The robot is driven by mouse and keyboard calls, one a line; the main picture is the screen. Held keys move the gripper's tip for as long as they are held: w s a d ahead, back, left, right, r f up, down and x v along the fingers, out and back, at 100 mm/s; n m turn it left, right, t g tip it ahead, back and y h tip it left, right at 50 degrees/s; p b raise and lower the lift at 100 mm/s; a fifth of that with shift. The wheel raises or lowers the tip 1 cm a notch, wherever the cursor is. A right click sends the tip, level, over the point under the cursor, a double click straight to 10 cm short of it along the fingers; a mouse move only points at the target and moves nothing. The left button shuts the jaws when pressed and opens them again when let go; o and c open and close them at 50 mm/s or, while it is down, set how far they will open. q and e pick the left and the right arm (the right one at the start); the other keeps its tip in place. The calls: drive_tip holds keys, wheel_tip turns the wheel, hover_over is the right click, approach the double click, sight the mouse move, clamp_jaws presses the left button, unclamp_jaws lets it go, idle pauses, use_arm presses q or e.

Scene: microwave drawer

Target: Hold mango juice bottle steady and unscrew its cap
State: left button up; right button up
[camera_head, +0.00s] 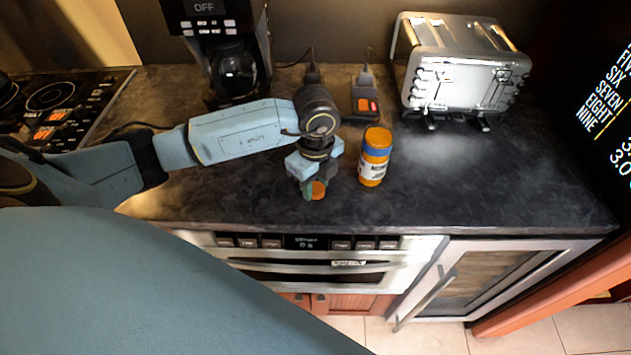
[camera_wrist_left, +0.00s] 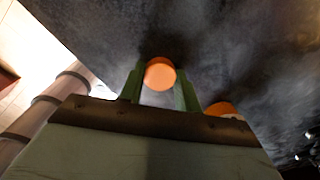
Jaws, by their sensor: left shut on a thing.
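My left gripper (camera_head: 314,190) hangs over the front of the dark counter, fingers pointing down, shut on a small round orange cap-like piece (camera_head: 319,189). In the left wrist view this orange piece (camera_wrist_left: 160,74) sits between the two green fingertips (camera_wrist_left: 160,88). An orange bottle (camera_head: 374,157) with a blue band and a white label stands upright on the counter, just right of the gripper and apart from it. Its top looks orange; I cannot tell whether a cap is on it. Part of an orange thing (camera_wrist_left: 222,108) shows beside the right finger. My right gripper is out of view.
A coffee maker (camera_head: 232,60) and a silver toaster (camera_head: 462,75) stand at the back. A small dark device (camera_head: 366,100) with an orange light lies between them. A cooktop (camera_head: 60,105) is at the left. The counter (camera_head: 480,180) right of the bottle is clear.

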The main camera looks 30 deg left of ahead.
sight(315, 187)
use_arm(q)
drive_tip(key=shift+f, duration=0.15)
drive_tip(key=o, duration=1.1)
drive_tip(key=shift+c, duration=0.2)
wheel_tip(315, 187, up, 12)
drive_tip(key=shift+r, duration=0.2)
